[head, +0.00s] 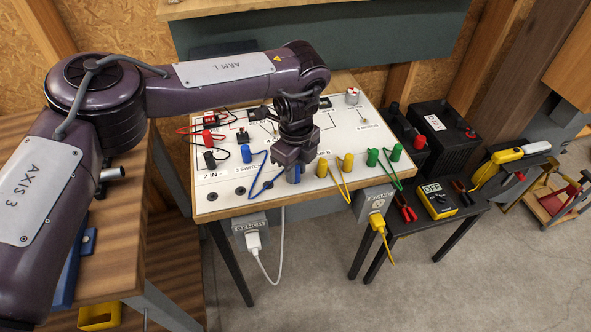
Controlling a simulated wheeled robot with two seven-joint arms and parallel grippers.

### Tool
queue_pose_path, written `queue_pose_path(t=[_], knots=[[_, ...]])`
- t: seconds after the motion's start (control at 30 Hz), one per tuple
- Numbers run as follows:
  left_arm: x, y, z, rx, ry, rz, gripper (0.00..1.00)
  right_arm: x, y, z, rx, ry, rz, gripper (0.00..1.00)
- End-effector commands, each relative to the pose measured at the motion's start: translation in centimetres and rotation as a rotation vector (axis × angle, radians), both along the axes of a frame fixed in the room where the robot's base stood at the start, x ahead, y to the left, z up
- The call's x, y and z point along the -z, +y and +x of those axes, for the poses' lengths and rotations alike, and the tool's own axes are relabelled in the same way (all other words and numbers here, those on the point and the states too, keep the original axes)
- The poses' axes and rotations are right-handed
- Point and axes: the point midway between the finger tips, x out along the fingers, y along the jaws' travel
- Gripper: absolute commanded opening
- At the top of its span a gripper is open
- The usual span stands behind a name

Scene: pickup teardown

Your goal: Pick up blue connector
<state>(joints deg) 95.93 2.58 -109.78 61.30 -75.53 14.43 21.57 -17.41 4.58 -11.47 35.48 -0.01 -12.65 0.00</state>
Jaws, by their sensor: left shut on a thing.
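The blue connector (293,174) sits at the front of the white circuit board (225,203), at one end of a blue cable. My left gripper (293,164) points down over it and is shut on it; the jaws hide its upper part. Whether the connector still touches the board cannot be told. A second blue connector (246,153) stands upright on the board to the left, at the cable's other end. My right gripper is not in view.
Yellow connectors (348,162) and green connectors (372,157) with cables stand to the right on the board. Red and black connectors stand at its left. A dark side table with a yellow multimeter (437,199) and black batteries is at the right.

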Motion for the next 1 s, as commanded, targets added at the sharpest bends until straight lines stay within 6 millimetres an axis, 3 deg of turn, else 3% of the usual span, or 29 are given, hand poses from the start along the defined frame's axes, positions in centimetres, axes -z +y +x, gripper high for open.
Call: queue_pose_path(t=[0.17, 0.37, 0.47, 0.7, 1.0], knots=[[-0.7, -0.1, 0.1, 0.0, -0.002, -0.002, 0.04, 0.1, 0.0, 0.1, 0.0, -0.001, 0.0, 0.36], [-3.3, 0.0, 0.1, 0.0, -0.003, -0.002, 0.04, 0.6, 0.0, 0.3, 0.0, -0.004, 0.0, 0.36], [-5.7, -0.1, 0.2, -0.001, -0.006, -0.004, 0.04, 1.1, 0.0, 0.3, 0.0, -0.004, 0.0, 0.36], [-13.4, 0.0, 0.2, 0.0, -0.008, 0.002, 0.04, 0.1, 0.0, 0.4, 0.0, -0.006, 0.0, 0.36], [-19.0, 0.0, 0.1, 0.0, -0.003, 0.002, 0.04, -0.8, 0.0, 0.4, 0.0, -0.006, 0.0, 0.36]])
